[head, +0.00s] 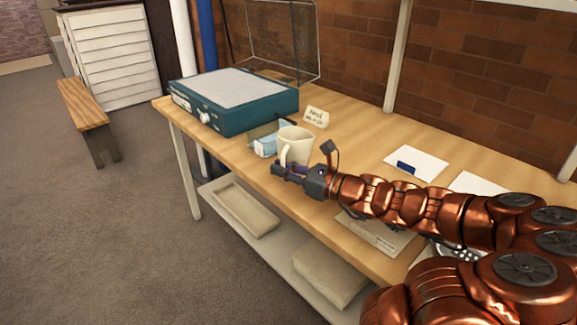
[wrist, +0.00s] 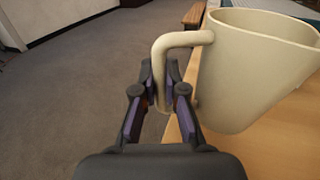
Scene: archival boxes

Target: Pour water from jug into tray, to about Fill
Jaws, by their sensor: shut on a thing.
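A cream jug (head: 297,144) is at the front edge of the wooden table in the head view, roughly upright. In the wrist view the jug (wrist: 250,70) fills the upper right, with its handle (wrist: 160,75) toward me. My gripper (head: 278,168) is shut on the handle; its fingers (wrist: 160,95) lie either side of the handle's lower part. The water inside is not visible. A small light-blue and clear container (head: 265,146) stands just left of the jug, partly hidden by it; I cannot tell if it is the tray. No Fill mark is legible.
A teal box with a grey top (head: 235,98) stands at the table's left end. A small white sign (head: 315,117) stands behind the jug. White sheets (head: 417,163) lie to the right. Shallow beige trays or boxes (head: 247,212) sit on the lower shelf.

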